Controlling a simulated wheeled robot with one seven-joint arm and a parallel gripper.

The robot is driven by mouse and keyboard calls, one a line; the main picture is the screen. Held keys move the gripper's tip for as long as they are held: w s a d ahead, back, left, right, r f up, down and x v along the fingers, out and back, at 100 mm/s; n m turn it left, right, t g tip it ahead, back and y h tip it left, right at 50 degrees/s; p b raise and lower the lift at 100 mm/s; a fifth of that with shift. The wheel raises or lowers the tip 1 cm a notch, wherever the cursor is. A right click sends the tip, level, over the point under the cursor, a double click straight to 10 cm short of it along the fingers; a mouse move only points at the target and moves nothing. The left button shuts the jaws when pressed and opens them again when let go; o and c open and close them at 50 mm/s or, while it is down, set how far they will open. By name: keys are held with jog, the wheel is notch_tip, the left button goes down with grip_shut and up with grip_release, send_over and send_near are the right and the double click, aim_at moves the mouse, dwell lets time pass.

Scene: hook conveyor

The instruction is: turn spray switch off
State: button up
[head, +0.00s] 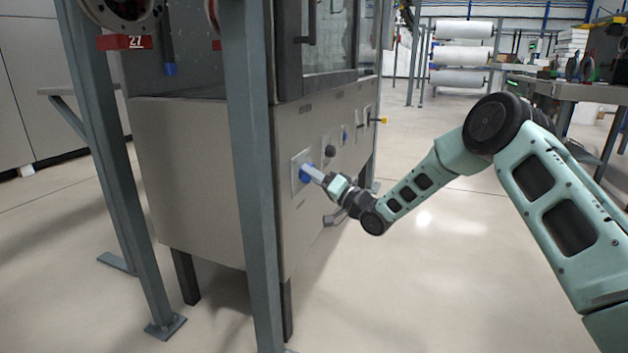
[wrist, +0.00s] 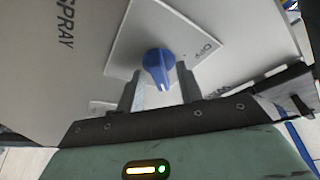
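The spray switch is a blue rotary knob (wrist: 157,66) on a pale square plate (wrist: 125,48) in the wrist view. The plate reads OFF to the knob's right, and the word SPRAY stands on the panel at the left. The knob's raised ridge runs roughly up and down in that view; which setting it marks is unclear. My gripper (wrist: 159,88) is open, with one finger on each side of the knob and gaps between. In the head view my gripper (head: 317,175) reaches the blue knob (head: 305,174), partly hiding it.
The grey cabinet (head: 190,180) carries more controls along its side, including a dark knob (head: 330,151) and a yellow-handled switch (head: 382,121). A steel post (head: 250,190) stands left of the switch plate.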

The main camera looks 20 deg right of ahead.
grip_shut()
jog(key=shift+f+n, duration=0.1)
jog(key=shift+n, duration=0.4)
jog(key=n+g+y+b, duration=0.1)
jog(key=n+g+y, duration=0.1)
jog(key=n, duration=0.6)
jog(key=n+g+y+b, duration=0.2)
jog(key=n+g, duration=0.2)
jog(key=n, duration=0.4)
jog(key=n+g+y+b, duration=0.1)
jog(key=n+g+y, duration=0.2)
jog(key=n, duration=0.5)
jog(key=shift+w+d+g+b, duration=0.2)
jog(key=shift+w+g+b, duration=0.05)
jog(key=shift+g+b, duration=0.1)
jog(key=shift+n, duration=0.4)
